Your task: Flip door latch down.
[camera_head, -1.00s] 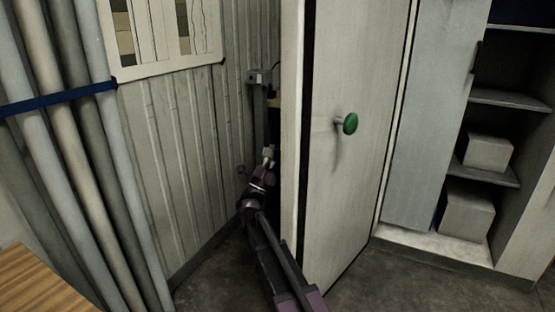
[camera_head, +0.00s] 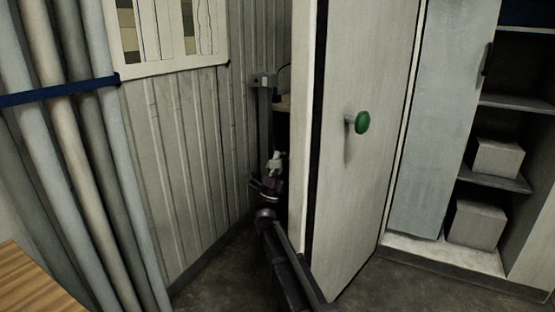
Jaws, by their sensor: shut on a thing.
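A pale door (camera_head: 365,180) stands open, with a round green knob (camera_head: 362,122) on its face. A small grey bracket (camera_head: 264,79) with a grey upright bar (camera_head: 265,115) below it is in the gap left of the door's edge; I cannot tell for sure whether this is the latch. My gripper (camera_head: 275,162) is in that gap, low by the bar's lower end, left of the door edge and well away from the green knob. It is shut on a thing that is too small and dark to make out. My arm reaches up to it from below.
A wooden surface (camera_head: 25,285) is at the lower left. Shelves with boxes (camera_head: 477,224) are at the right. Some floor is bare.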

